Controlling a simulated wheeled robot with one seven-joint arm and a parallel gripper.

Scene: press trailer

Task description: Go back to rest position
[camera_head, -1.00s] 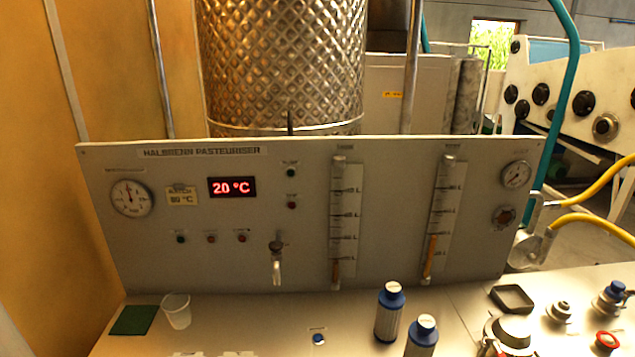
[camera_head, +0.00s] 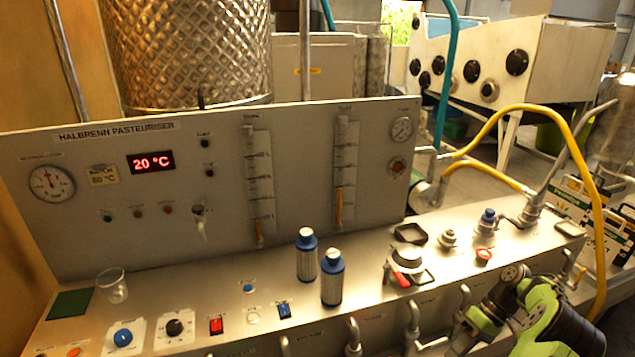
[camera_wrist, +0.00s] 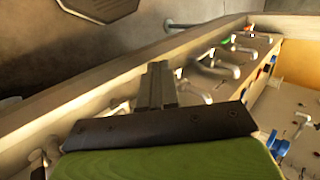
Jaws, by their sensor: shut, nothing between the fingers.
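My gripper (camera_wrist: 158,72) shows in the wrist view as two dark fingers pressed together, with nothing held between them. Behind the fingers are a dark bracket and a green part of my own arm. The fingers point towards a row of taps and pipes (camera_wrist: 215,65) along the console's front side; I cannot tell the exact gap. In the head view, my green and black arm is at the lower right, by the front edge of the steel console (camera_head: 375,285).
The console bears two blue-capped bottles (camera_head: 331,278), a clear cup (camera_head: 112,286), a green pad (camera_head: 70,304) and a red-handled fitting (camera_head: 405,262). Metal taps (camera_head: 413,318) stick out along its front. A yellow hose (camera_head: 520,108) arches at the right. The upright panel (camera_head: 100,225) reads 20 °C.

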